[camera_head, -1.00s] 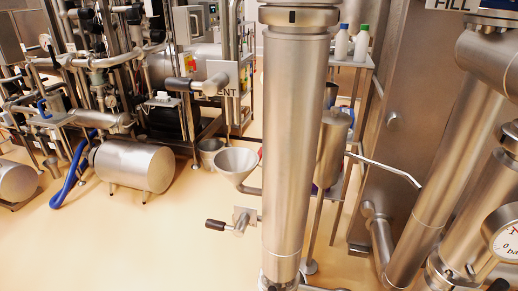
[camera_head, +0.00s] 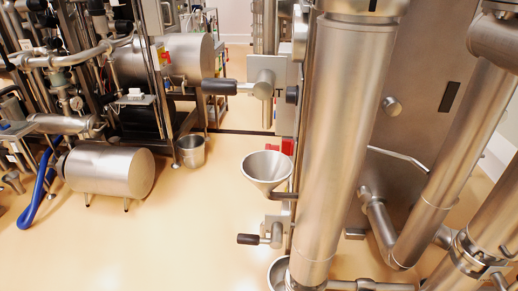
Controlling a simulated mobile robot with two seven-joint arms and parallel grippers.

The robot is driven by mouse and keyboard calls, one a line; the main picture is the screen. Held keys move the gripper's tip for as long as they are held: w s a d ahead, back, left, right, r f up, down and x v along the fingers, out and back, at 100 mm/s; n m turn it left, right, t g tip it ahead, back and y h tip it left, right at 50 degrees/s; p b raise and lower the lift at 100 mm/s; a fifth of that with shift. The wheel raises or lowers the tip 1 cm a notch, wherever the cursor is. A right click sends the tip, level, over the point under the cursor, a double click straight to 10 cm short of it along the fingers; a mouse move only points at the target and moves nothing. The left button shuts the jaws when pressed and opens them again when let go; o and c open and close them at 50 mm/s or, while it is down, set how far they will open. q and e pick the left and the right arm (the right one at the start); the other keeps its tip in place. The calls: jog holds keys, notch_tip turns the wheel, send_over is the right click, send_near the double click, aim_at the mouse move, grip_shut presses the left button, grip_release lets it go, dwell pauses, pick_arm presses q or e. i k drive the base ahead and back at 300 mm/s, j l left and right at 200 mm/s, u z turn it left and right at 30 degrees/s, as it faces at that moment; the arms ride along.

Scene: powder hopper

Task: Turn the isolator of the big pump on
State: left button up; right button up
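I cannot make out an isolator switch for certain in the head view. A steel horizontal cylinder on short legs (camera_head: 106,168), possibly a pump or motor body, stands on the floor at the left. A larger steel cylinder (camera_head: 190,58) lies behind it among pipework. I cannot tell which of them is the big pump. A valve handle with a black grip (camera_head: 219,87) sticks out left from a bracket at upper centre. Neither of my grippers is in view.
A thick vertical steel pipe (camera_head: 338,150) blocks the centre right. A steel funnel (camera_head: 267,167) is left of it. A bucket (camera_head: 190,151) stands on the floor behind. A blue hose (camera_head: 40,190) lies at the left. The beige floor (camera_head: 170,235) at lower centre-left is clear.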

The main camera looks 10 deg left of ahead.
aim_at(268, 147)
jog(key=j+z, duration=0.35)
jog(key=j, duration=1.05)
jog(key=i+j+z, duration=0.1)
jog(key=j, duration=0.3)
jog(key=i+j+z, duration=0.1)
jog(key=i+j, duration=0.15)
jog(key=j, duration=0.15)
jog(key=i+j+z, duration=0.1)
jog(key=j, duration=0.3)
jog(key=i+j+z, duration=0.1)
jog(key=j, duration=0.3)
jog(key=i+j+z, duration=0.1)
jog(key=j, duration=0.35)
jog(key=i+j, duration=0.15)
jog(key=j, duration=0.3)
jog(key=i+z, duration=0.05)
